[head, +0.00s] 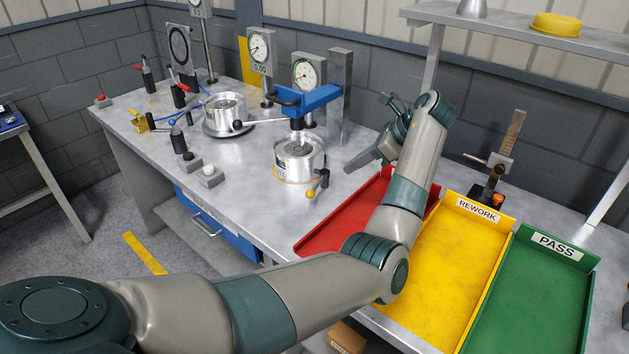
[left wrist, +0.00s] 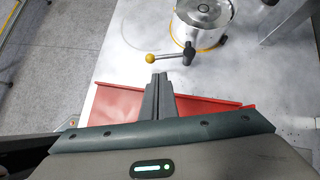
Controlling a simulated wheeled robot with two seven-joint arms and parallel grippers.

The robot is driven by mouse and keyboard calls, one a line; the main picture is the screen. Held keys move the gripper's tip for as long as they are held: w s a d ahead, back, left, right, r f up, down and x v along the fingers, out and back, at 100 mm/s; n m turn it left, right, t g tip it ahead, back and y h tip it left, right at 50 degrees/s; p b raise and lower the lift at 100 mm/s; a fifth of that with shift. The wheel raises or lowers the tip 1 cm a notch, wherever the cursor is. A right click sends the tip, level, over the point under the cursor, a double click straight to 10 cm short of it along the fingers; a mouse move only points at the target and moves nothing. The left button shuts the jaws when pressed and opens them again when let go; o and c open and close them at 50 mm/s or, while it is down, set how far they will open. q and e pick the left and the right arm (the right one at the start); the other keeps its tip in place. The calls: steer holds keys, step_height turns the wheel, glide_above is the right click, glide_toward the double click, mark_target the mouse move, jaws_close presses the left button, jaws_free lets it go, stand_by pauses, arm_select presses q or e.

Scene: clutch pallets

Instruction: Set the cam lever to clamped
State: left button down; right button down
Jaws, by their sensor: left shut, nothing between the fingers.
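The lever with a yellow ball knob (head: 310,194) is at the front right of a round metal part on a fixture (head: 299,162). In the left wrist view the lever's yellow knob (left wrist: 150,59) points left from a dark pivot (left wrist: 189,52), beside the metal cylinder (left wrist: 204,14). My left gripper (head: 350,168) is to the right of the lever, above the bench near the red tray. Its fingers (left wrist: 159,76) are shut and empty, just short of the lever in the wrist picture, with no contact visible. My right gripper is not in view.
A blue press arm (head: 310,98) overhangs the metal part. Dial gauges (head: 308,72) stand behind. A red tray (head: 335,228), yellow REWORK tray (head: 450,265) and green PASS tray (head: 535,295) lie at right. Another round fixture (head: 224,112) is to the left. Bench around the lever's front is clear.

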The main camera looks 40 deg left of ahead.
arm_select(q)
steer(key=d, duration=0.2)
steer(key=p, duration=0.2)
glide_toward(315, 189)
steer(key=p+x, duration=0.2)
steer(key=x, duration=0.2)
steer(key=shift+f, duration=0.35)
steer(key=shift+s+a+f, duration=0.15)
steer(key=shift+a+f, duration=0.3)
steer(key=shift+a, duration=0.2)
